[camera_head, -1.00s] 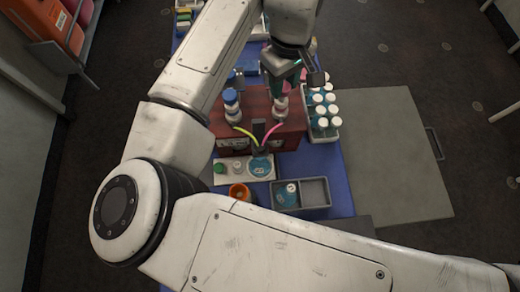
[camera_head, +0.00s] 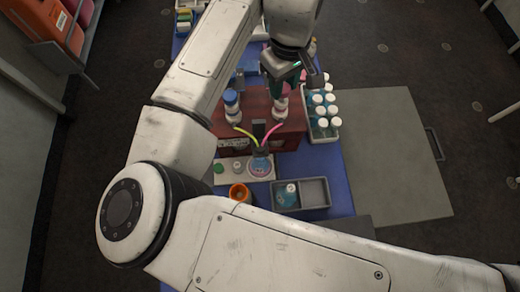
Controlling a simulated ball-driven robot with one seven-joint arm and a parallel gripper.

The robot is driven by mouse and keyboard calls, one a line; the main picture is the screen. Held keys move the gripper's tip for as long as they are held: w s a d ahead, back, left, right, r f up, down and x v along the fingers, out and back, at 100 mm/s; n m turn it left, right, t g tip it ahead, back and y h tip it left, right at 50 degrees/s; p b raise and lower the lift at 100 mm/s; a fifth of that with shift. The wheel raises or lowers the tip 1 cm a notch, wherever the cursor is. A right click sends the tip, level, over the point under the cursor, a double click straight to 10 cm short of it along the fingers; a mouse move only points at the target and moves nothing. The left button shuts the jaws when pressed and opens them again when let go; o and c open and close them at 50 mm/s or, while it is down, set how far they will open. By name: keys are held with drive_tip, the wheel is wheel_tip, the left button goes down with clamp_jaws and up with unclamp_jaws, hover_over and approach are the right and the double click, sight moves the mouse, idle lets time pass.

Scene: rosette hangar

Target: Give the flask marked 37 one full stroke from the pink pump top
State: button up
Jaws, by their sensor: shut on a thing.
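My gripper (camera_head: 284,83) is over the right-hand pump on the dark red pump box (camera_head: 290,128), shut on the pink pump top (camera_head: 281,91), which the jaws mostly hide. The white pump collar (camera_head: 280,108) shows below. A pink tube and a yellow tube run from the box to a spout above a flask (camera_head: 260,168). The flask stands on a pale board (camera_head: 232,171) and looks blue with a pinkish tint. Its mark is too small to read. A second flask (camera_head: 288,193) with a white cap stands in the left compartment of a grey tray (camera_head: 314,192).
A blue-topped pump (camera_head: 231,100) stands left on the box. A crate (camera_head: 331,130) of several white-capped bottles is close right of my gripper. An orange cup (camera_head: 239,193) and a green-capped item (camera_head: 219,167) sit in front. The tray's right compartment is empty.

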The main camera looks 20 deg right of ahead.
drive_tip(key=shift+f, duration=0.6)
drive_tip(key=o, duration=0.8)
drive_tip(key=shift+r+p, duration=2.95)
drive_tip(key=shift+r, duration=0.6)
